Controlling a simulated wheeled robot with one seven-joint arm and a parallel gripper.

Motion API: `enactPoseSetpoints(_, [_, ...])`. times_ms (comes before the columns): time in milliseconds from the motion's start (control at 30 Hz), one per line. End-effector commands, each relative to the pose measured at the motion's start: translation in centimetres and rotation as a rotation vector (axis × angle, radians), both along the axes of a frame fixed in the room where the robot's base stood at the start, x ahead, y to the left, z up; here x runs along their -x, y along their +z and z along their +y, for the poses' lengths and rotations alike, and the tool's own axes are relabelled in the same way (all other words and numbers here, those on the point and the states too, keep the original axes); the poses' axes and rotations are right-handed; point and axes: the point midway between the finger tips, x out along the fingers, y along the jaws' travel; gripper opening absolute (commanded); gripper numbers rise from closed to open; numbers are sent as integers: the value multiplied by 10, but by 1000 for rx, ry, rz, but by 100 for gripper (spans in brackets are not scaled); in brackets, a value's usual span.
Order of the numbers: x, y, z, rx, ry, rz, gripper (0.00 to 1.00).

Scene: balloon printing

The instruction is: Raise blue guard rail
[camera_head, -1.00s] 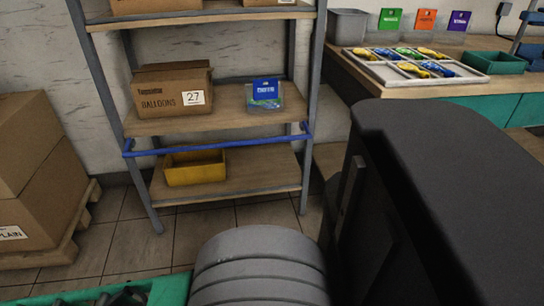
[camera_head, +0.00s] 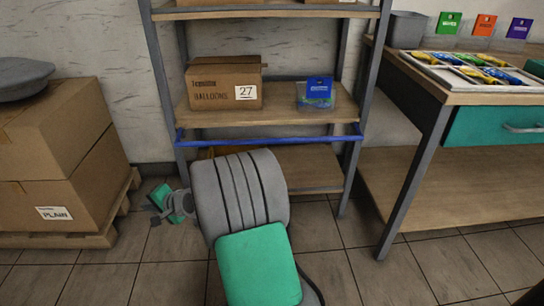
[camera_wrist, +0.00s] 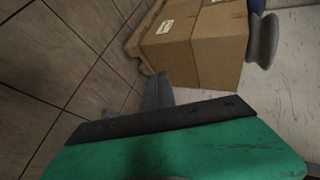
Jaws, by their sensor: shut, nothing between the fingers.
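The blue guard rail (camera_head: 270,137) runs level across the front of the shelf rack (camera_head: 365,110), just below the middle board. Both its ends meet the rack's front posts. My gripper (camera_head: 157,214) is low at the left of the rack in the head view, beyond my grey arm link, and apart from the rail. Its fingers are small and dark there. In the wrist view my gripper (camera_wrist: 157,92) points toward the cartons and looks shut and empty. The rail does not show in the wrist view.
A balloons carton (camera_head: 224,82) and a clear bin with a blue label (camera_head: 317,92) stand on the middle board. Plain cartons (camera_head: 55,150) on a pallet (camera_head: 75,240) stand left. A workbench (camera_head: 500,98) stands right. My arm hides part of the lower shelf. Floor is clear in front.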

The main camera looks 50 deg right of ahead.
Motion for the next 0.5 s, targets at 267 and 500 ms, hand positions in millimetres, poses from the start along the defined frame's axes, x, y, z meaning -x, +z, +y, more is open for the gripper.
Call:
enactPoseSetpoints(267, [106, -43, -295, -1209, -882, -807, 0])
enactPoseSetpoints(500, [183, -61, -349, -1481, -1013, -1090, 0])
